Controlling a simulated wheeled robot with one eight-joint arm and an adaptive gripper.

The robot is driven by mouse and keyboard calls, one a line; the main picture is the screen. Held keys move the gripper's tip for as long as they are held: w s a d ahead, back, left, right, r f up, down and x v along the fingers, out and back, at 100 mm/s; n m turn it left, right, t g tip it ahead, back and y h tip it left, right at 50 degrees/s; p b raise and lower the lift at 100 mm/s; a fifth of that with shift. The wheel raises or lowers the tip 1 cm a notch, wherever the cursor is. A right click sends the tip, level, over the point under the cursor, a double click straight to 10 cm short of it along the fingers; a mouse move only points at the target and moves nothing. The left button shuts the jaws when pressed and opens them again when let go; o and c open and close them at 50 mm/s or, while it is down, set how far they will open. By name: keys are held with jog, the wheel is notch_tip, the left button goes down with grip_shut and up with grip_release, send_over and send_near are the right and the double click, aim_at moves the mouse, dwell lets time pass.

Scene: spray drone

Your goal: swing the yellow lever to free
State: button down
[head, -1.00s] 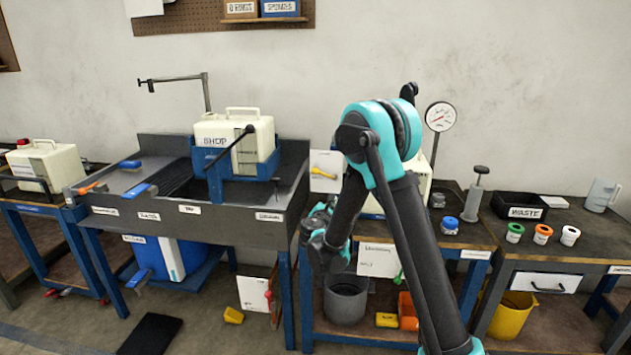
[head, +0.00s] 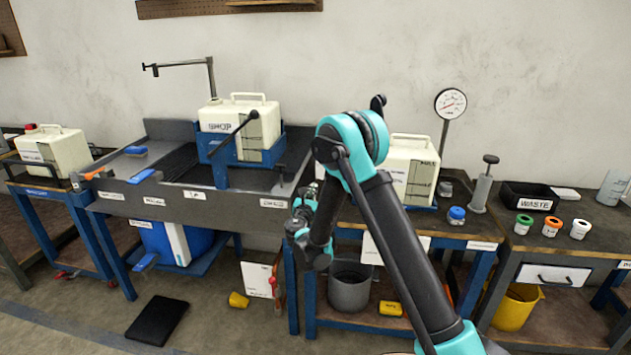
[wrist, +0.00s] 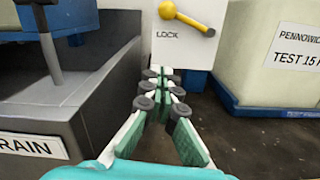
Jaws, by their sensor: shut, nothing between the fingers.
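The yellow lever (wrist: 187,18) is on a white panel (wrist: 185,50) at the top of the wrist view. Its round yellow end is at the left and its dark tip at the right, so it slants slightly down to the right. The word LOCK stands on the panel below its left end. My gripper (wrist: 168,76) is shut and empty, pointing at the panel below the lever and apart from the lever in the picture. The fingertips overlap the panel's lower edge in view; contact cannot be told. In the head view my arm hides the lever.
The sink bench wall with a DRAIN label (wrist: 32,146) stands close on the left. A cream tank on a blue base (wrist: 275,107) stands on the right. In the head view, a tank sits in a blue cradle (head: 270,150) on the sink bench (head: 240,203).

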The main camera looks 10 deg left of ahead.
jog(key=w+d+r, duration=0.1)
jog(key=w+r, duration=0.3)
jog(key=w, duration=0.5)
jog(key=shift+w+r, duration=0.2)
jog(key=shift+w, duration=0.15)
